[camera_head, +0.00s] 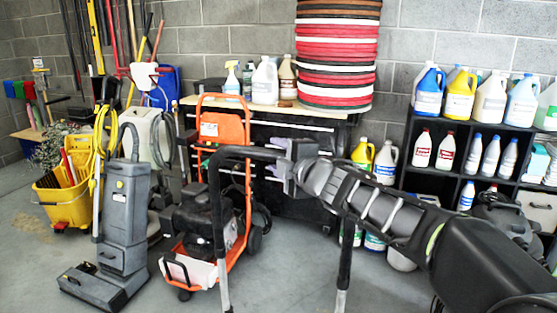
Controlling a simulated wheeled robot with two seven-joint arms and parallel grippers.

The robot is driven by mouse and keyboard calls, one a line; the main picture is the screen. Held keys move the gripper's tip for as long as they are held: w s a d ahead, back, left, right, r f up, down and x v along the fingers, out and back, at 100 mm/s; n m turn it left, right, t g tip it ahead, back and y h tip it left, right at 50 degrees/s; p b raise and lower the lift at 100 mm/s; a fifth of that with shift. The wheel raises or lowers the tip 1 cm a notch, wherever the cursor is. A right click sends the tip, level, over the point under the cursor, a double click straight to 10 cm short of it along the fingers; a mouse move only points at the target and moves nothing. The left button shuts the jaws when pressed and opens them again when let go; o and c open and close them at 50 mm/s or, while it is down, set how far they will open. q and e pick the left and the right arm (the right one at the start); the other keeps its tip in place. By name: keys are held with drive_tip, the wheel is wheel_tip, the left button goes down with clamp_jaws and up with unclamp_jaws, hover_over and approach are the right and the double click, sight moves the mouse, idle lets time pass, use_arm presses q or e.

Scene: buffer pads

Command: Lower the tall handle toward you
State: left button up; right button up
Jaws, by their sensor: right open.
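The tall handle (216,192) is a black padded U-shaped bar standing upright in the foreground, with bare metal tube at the bottom of its legs. Its left leg and the left part of its top bar show clearly. My right arm comes in from the right and covers the right part of the top bar. My right gripper (279,158) is open at the top bar, with one finger above and one below it as seen here. Whether the fingers touch the bar I cannot tell. My left gripper is out of view.
An orange-framed pressure washer (247,195) stands just behind the handle. A grey floor machine (125,215) and a yellow mop bucket (62,197) are at left. Shelves of bottles (403,150) stand behind my right arm. Some floor (185,300) at the front is clear.

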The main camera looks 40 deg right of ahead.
clamp_jaws()
idle(0.5)
idle(0.9)
